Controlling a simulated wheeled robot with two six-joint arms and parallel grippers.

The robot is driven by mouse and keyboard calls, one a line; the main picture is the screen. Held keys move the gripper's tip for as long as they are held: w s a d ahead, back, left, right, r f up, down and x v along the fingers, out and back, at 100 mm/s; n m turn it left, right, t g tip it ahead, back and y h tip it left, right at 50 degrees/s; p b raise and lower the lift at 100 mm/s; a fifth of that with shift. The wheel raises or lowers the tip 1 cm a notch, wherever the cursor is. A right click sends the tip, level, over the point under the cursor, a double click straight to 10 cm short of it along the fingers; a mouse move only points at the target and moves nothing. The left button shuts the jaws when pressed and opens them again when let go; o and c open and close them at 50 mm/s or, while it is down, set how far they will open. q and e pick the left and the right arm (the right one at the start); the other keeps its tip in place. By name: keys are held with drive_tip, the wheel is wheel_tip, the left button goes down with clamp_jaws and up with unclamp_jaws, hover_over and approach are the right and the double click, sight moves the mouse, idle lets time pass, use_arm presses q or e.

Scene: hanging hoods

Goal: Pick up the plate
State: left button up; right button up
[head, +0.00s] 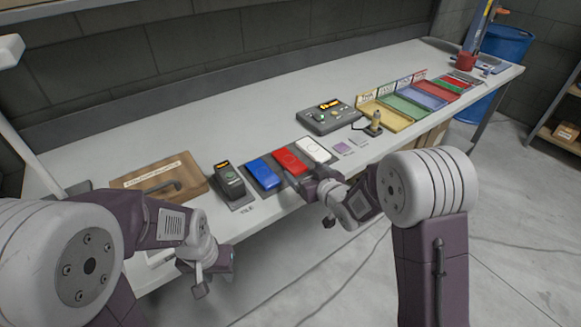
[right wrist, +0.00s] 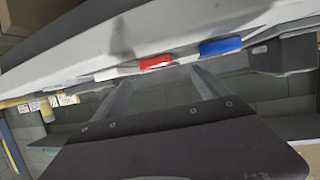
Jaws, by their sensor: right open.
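Three flat rectangular plates lie side by side near the front edge of the bench: a blue one (head: 264,173), a red one (head: 288,161) and a white one (head: 314,149). The right wrist view also shows the blue (right wrist: 220,46), red (right wrist: 156,62) and white (right wrist: 115,73) plates edge-on. My right gripper (head: 296,176) is at the bench edge by the red plate. Its fingers (right wrist: 158,86) are apart and empty, with the red plate beyond the gap. My left gripper (head: 226,262) is low in front of the bench; its fingers cannot be made out.
A dark handheld device (head: 229,181) and a brown box (head: 160,182) are left of the plates. A grey control box (head: 329,117), a small upright knob (head: 375,122) and coloured trays (head: 408,107) are to the right. The bench behind the plates is clear (head: 215,130).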

sight(290, 160)
drive_tip(key=shift+w+a, duration=0.1)
drive_tip(key=shift+a, duration=0.1)
drive_tip(key=x, duration=0.3)
drive_tip(key=shift+w+a+f, duration=0.1)
drive_tip(key=shift+w, duration=0.2)
drive_tip(key=x, duration=0.5)
drive_tip(key=shift+a+r, duration=0.2)
drive_tip(key=shift+r, duration=0.15)
drive_tip(key=c, duration=1.7)
drive_tip(key=shift+r, duration=0.1)
